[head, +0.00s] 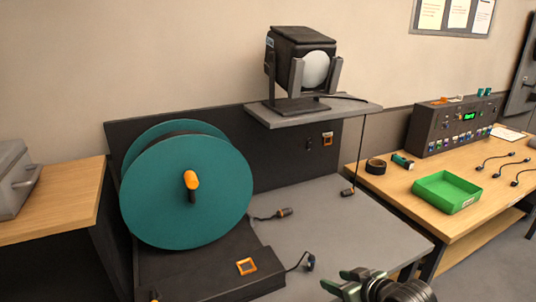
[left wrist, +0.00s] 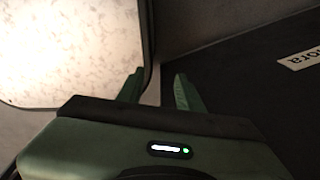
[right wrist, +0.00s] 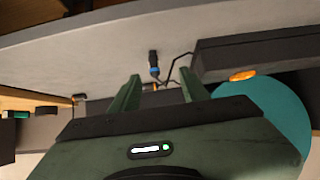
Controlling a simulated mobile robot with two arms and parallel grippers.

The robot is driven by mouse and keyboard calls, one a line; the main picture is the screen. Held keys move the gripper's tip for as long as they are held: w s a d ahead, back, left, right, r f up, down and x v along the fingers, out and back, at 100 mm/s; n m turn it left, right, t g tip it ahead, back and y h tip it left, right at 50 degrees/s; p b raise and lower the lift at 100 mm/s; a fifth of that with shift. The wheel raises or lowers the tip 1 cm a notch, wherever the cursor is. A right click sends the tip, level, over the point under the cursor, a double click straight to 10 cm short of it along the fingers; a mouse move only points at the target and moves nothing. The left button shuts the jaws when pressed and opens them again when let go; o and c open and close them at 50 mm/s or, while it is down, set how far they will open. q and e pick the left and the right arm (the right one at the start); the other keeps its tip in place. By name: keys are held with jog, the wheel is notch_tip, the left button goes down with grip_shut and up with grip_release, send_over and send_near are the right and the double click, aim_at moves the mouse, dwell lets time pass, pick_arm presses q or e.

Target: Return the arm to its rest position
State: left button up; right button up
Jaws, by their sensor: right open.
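My right gripper (head: 338,281) is at the bottom of the head view, over the front edge of the grey bench (head: 370,232). Its two green fingers also show in the right wrist view (right wrist: 160,92), apart with nothing between them, so it is open. My left gripper is outside the head view. In the left wrist view its fingers (left wrist: 160,92) stand apart and empty, before a dark surface and a bright pale speckled panel (left wrist: 68,50).
A teal cable reel (head: 165,215) with an orange handle (head: 191,180) stands left. A spotlight (head: 300,62) sits on a raised shelf. Loose cable plugs (head: 285,212) lie on the bench. At right, a wooden table holds a green tray (head: 436,205) and a control console (head: 440,130).

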jog(key=s+a+f+m+g+h, duration=0.1)
jog(key=s+f+g+h, duration=0.3)
jog(key=s, duration=1.1)
jog(key=s+a+f+m+g+y, duration=0.1)
jog(key=s+f+g, duration=0.35)
jog(key=s, duration=1.05)
notch_tip(320, 180, down, 26)
jog(key=s+d+f, duration=0.3)
jog(key=s+f, duration=1.4)
jog(key=s, duration=0.1)
jog(key=shift+h, duration=0.3)
jog(key=shift+f+g, duration=0.1)
jog(key=shift+g, duration=0.15)
jog(key=shift+c, duration=1)
jog(key=shift+w+n, duration=0.15)
jog(key=shift+n, duration=0.15)
